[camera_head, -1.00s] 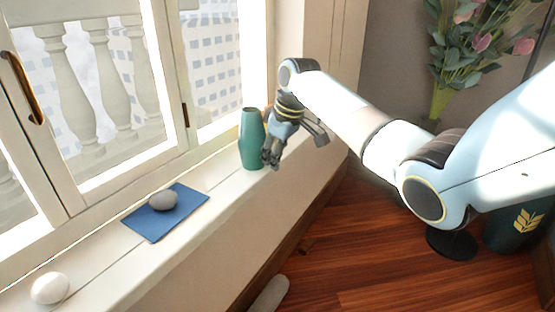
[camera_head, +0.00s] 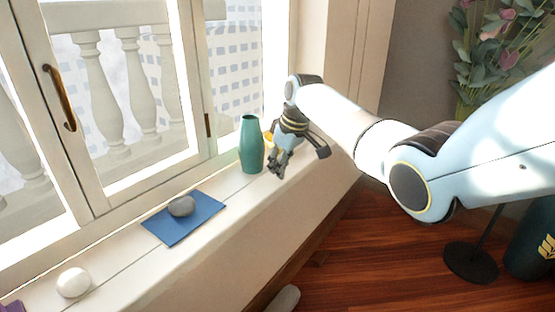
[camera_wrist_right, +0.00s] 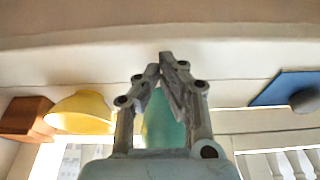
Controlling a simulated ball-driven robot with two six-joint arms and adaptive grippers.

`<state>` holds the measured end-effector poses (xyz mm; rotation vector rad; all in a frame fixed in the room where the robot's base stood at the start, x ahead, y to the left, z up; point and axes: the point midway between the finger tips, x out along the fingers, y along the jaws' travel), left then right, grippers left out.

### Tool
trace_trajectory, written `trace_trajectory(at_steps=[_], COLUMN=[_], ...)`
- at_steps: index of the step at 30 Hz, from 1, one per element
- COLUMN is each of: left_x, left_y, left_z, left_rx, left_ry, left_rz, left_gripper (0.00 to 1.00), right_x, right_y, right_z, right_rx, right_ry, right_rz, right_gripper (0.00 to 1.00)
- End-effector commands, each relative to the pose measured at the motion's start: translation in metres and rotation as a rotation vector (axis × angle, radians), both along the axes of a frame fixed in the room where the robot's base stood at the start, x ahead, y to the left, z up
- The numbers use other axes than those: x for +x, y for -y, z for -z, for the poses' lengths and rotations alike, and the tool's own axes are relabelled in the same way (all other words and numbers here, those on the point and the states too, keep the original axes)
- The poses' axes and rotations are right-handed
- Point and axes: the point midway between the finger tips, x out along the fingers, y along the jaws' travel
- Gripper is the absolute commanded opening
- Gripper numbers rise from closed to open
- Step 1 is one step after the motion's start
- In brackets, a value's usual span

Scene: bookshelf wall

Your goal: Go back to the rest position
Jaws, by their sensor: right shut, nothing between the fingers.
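My right gripper (camera_head: 279,168) is shut and empty, in front of the windowsill beside the green vase (camera_head: 251,146). In the right wrist view its two fingers (camera_wrist_right: 164,62) meet at the tips, and the vase (camera_wrist_right: 163,120) shows behind them, partly hidden. I cannot tell from the views whether the gripper touches the vase. My right arm reaches in from the right side of the head view. My left gripper is not in view.
A grey stone (camera_head: 181,206) rests on a blue mat (camera_head: 190,229) on the sill. A white stone (camera_head: 73,282) lies farther left. A yellow bowl (camera_wrist_right: 82,113) and a brown block (camera_wrist_right: 27,119) show in the wrist view. Flowers (camera_head: 487,60) stand at right.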

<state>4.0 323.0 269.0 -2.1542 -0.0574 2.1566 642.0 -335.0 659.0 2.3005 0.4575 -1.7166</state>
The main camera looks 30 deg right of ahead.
Motion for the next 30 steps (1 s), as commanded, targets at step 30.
trace_trajectory(at_steps=[30], left_x=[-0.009], left_y=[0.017], left_z=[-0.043], left_rx=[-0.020], left_ry=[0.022], left_rz=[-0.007], left_gripper=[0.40], right_x=[-0.092], right_y=[-0.001], right_z=[-0.021], right_rx=[0.018], right_ry=[-0.148], right_rz=[-0.006], right_gripper=[0.00])
